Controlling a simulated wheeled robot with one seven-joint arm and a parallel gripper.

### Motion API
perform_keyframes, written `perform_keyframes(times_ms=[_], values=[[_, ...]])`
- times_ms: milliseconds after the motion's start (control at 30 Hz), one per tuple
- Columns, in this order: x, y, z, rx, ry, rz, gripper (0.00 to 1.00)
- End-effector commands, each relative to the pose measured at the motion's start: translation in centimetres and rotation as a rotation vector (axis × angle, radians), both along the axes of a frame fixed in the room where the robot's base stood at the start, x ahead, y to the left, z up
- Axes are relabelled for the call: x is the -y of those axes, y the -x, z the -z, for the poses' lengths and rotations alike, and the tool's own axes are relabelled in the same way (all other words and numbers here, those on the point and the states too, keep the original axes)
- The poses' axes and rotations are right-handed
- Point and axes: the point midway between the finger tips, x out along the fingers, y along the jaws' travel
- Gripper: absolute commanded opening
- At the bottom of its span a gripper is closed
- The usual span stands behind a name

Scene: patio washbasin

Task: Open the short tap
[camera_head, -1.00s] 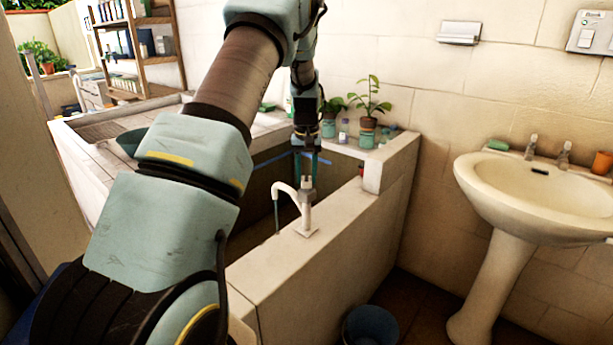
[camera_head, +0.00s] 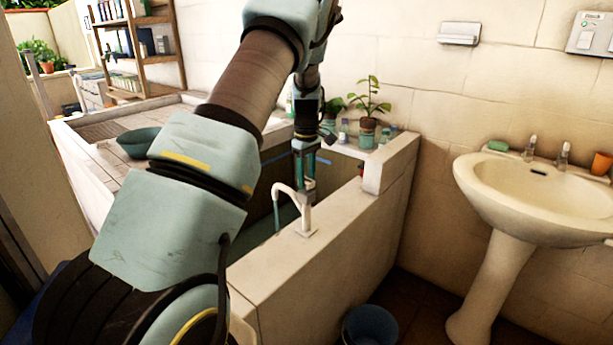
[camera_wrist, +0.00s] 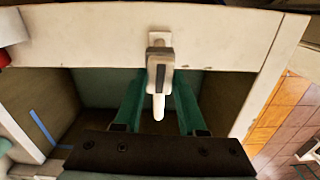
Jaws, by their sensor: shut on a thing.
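The short tap (camera_head: 306,216) is white with a curved spout and stands on the front wall of the tank. In the wrist view the tap (camera_wrist: 158,72) is seen from above, with its pale spout pointing down the picture and a dark strip on its top. My gripper (camera_head: 305,181) comes down from above onto the tap's top. Its two green fingers (camera_wrist: 158,102) lie on either side of the tap, shut on its handle. The contact itself is partly hidden. A thin bluish streak (camera_head: 276,222) shows below the spout.
The tank wall (camera_head: 262,262) runs along the front, with a raised corner block to the right. Potted plants (camera_head: 368,125) stand behind the tap. A pedestal washbasin (camera_head: 520,215) with two taps is at right. A blue bucket (camera_head: 370,328) stands on the floor.

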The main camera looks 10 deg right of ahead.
Motion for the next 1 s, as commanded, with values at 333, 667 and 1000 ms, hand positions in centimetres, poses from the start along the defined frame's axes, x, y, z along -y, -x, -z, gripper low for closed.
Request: perform_keyframes(times_ms=[333,667,1000], values=[[-0.03,-0.08,-0.07,0.002,0.0,-0.078,0.0],[-0.04,-0.08,-0.07,0.003,0.0,-0.083,0.0],[-0.02,-0.05,-0.04,0.001,0.0,-0.082,0.7]])
